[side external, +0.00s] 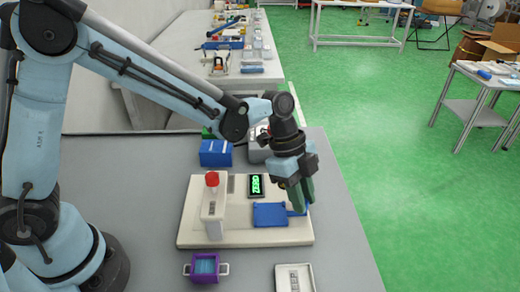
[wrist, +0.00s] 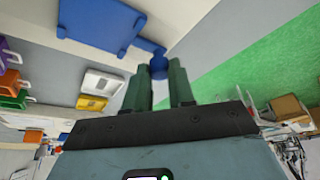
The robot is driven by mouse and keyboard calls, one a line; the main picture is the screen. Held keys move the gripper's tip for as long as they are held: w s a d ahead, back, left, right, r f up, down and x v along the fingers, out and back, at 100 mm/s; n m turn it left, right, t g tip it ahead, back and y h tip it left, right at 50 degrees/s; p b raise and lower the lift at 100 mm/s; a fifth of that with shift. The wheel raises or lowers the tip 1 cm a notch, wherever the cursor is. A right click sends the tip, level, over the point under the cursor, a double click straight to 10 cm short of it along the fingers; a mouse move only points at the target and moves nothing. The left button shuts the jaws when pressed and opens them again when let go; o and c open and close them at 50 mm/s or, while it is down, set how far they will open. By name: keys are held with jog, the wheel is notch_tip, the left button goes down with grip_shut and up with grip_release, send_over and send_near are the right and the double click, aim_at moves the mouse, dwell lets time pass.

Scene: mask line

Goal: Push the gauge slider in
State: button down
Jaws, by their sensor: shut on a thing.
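The gauge is a cream base (side external: 245,237) on the grey table, with a cream post under a red cap (side external: 212,179) and a small dark display (side external: 256,186) with green digits. The blue slider plate (side external: 270,214) lies flat at the right of the base. The slider also shows at the top of the wrist view (wrist: 100,22), with a round knob on a short arm at its corner. My gripper (side external: 299,208) points down at the slider's right end. Its two green fingers (wrist: 160,78) are shut on the blue knob. The fingers hide part of the knob.
A blue box (side external: 216,153) and a grey device (side external: 258,152) stand behind the gauge. A purple tray (side external: 205,268) and a white tray (side external: 294,278) lie in front. The table to the right of the gauge is bare up to its edge.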

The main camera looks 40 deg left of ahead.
aim_at(271, 217)
jog(key=s+a, duration=0.5)
jog(key=shift+s+a, duration=0.15)
jog(key=shift+a, duration=0.1)
jog(key=c, duration=1)
grip_release()
jog(key=v, duration=1.2)
jog(key=shift+o, duration=0.3)
